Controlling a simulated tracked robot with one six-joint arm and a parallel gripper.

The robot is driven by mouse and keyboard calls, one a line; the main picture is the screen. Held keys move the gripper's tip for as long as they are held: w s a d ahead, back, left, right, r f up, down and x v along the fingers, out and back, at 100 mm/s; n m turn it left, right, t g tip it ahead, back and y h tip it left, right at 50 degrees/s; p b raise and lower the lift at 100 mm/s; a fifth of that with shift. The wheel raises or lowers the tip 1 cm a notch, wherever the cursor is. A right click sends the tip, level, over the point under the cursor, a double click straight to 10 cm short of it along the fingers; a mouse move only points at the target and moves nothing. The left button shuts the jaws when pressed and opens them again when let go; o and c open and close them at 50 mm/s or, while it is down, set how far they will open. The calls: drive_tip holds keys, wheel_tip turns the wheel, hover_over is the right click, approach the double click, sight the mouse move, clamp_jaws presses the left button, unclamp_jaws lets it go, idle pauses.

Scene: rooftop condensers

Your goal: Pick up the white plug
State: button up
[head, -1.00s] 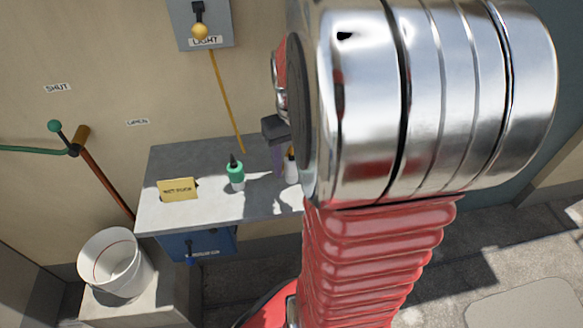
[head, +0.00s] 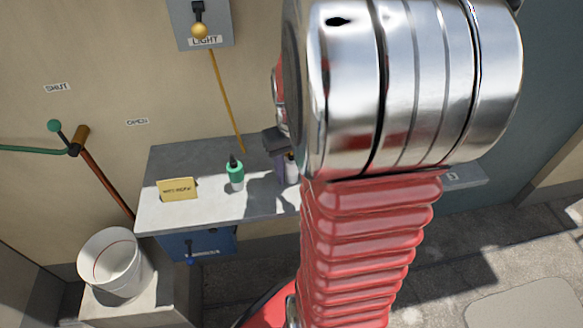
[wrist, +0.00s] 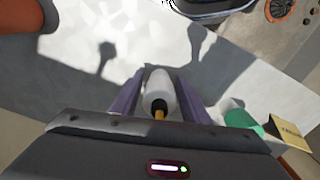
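The white plug (wrist: 161,88), a white rounded body with a black collar and an orange tip, stands on the grey bench. In the head view the plug (head: 292,170) is partly hidden by my arm and gripper. My gripper (wrist: 157,92) has two purple fingers, one on each side of the plug. They look open, with narrow gaps beside it; contact cannot be made out clearly. In the head view my gripper (head: 280,165) is over the bench beside the plug, its far finger hidden.
The bench (head: 205,212) also holds a green-and-white bottle (head: 235,173) and a yellow sign (head: 178,189), both left of the gripper. A white bucket (head: 110,264) stands at lower left. A light switch box (head: 203,22) is on the wall above.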

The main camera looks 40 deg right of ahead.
drive_tip(key=c, duration=0.9)
drive_tip(key=shift+o, duration=0.2)
wheel_tip(320, 180, up, 10)
drive_tip(key=shift+r, duration=0.1)
drive_tip(key=shift+w+a, duration=0.1)
drive_tip(key=shift+w, duration=0.05)
idle(0.5)
